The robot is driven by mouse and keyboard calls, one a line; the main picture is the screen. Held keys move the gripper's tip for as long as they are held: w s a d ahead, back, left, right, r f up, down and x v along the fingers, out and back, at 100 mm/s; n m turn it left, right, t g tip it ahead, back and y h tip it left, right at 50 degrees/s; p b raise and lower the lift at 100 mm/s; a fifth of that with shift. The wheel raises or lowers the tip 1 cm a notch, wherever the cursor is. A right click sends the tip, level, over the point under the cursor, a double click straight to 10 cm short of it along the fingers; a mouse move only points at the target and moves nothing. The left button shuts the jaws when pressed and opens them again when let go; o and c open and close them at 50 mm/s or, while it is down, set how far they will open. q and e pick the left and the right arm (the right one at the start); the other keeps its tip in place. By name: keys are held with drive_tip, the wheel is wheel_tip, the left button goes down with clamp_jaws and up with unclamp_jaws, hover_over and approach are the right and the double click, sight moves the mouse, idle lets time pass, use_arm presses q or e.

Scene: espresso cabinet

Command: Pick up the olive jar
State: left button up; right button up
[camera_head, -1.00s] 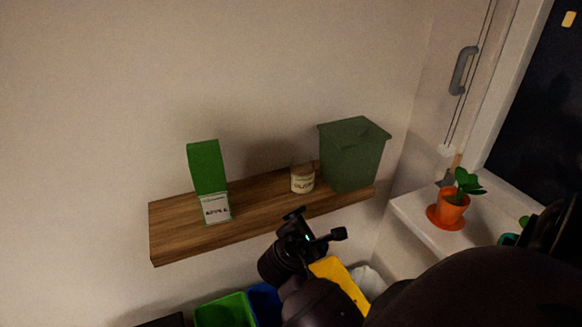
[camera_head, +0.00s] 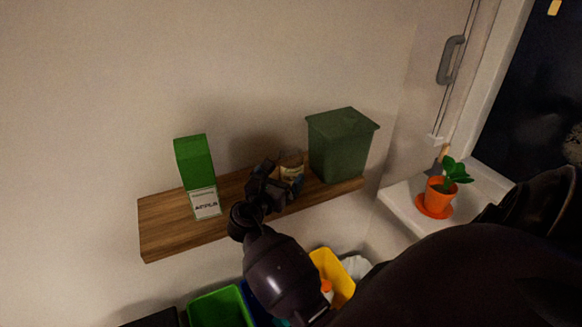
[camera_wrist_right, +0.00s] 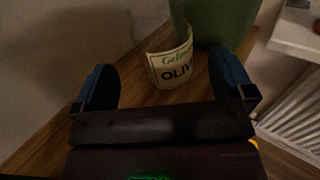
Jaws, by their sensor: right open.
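The olive jar (camera_head: 293,165) is a small glass jar with a cream label, standing on the wooden shelf (camera_head: 165,221). In the head view, my right gripper (camera_head: 272,178) partly hides it. In the right wrist view, its label (camera_wrist_right: 172,66) reads "OLIV" and the jar looks upright. My right gripper (camera_wrist_right: 163,84) is open and empty, with its two fingers spread. The jar is ahead of the gap, nearer the right-hand finger in the picture; I cannot tell whether they touch. My left gripper is not in view.
A green-and-white carton (camera_head: 198,175) stands on the shelf's left. Coloured bins (camera_head: 221,307) are below. A potted plant (camera_head: 438,197) is on the sill.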

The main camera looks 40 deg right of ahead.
drive_tip(key=shift+x, duration=0.9)
drive_tip(key=x, duration=0.4)
drive_tip(key=shift+d+f, duration=0.2)
drive_tip(key=shift+d, duration=0.05)
drive_tip(key=c, duration=1.1)
drive_tip(key=shift+r, duration=0.1)
